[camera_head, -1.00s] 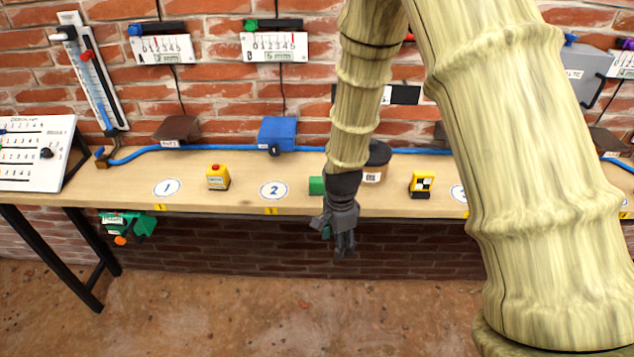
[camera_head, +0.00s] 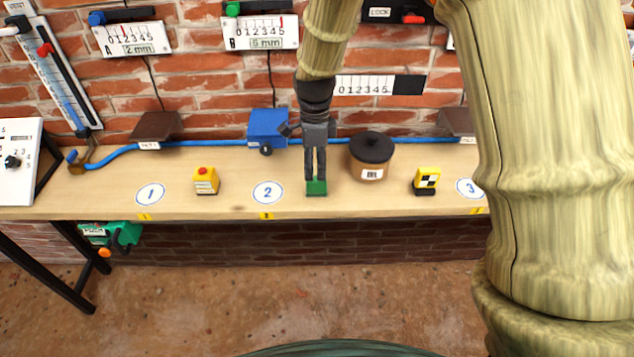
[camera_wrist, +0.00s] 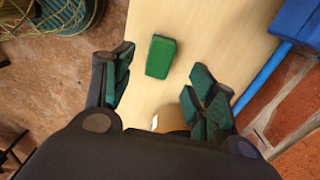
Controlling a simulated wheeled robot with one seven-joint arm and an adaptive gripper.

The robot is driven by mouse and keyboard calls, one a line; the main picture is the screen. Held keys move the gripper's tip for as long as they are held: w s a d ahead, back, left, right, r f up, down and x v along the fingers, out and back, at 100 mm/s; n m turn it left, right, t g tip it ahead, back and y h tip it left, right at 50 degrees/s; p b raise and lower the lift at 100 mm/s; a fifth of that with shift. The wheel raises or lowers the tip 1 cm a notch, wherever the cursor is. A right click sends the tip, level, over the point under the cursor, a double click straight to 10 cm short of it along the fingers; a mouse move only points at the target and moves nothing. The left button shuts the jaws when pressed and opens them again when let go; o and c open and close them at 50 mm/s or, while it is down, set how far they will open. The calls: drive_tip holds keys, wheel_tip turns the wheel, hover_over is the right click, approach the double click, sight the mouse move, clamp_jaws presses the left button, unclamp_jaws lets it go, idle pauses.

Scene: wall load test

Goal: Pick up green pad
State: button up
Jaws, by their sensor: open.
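The green pad (camera_head: 316,188) is a small green block on the wooden bench, between the round "2" marker and the brown pot. In the wrist view the green pad (camera_wrist: 160,56) lies flat on the bench, ahead of and between the spread fingers, with room on both sides. My gripper (camera_head: 315,177) points down at the pad in the head view, its fingertips just above or behind it. In the wrist view my gripper (camera_wrist: 160,85) is open and empty. Whether the fingertips touch the pad cannot be told.
A brown pot with a black lid (camera_head: 372,158) stands close on the right. A blue box (camera_head: 267,128) sits behind left, by the blue hose (camera_head: 215,146). A yellow block with a red button (camera_head: 206,181) and a yellow checkered block (camera_head: 426,181) stand on the bench (camera_head: 230,200).

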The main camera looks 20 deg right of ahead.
sight(317, 183)
drive_tip(key=shift+w+a+f, duration=0.1)
drive_tip(key=shift+w+f, duration=0.05)
drive_tip(key=shift+f, duration=0.4)
drive_tip(key=shift+w+a+f, duration=0.1)
drive_tip(key=shift+f, duration=0.4)
drive_tip(key=shift+s+d+f+p, duration=0.2)
drive_tip(key=shift+f+p, duration=0.25)
drive_tip(key=shift+f, duration=0.2)
drive_tip(key=shift+d+f+p, duration=0.2)
drive_tip(key=shift+f+p, duration=0.55)
drive_tip(key=shift+f, duration=1.5)
drive_tip(key=shift+s, duration=0.1)
drive_tip(key=c, duration=1.1)
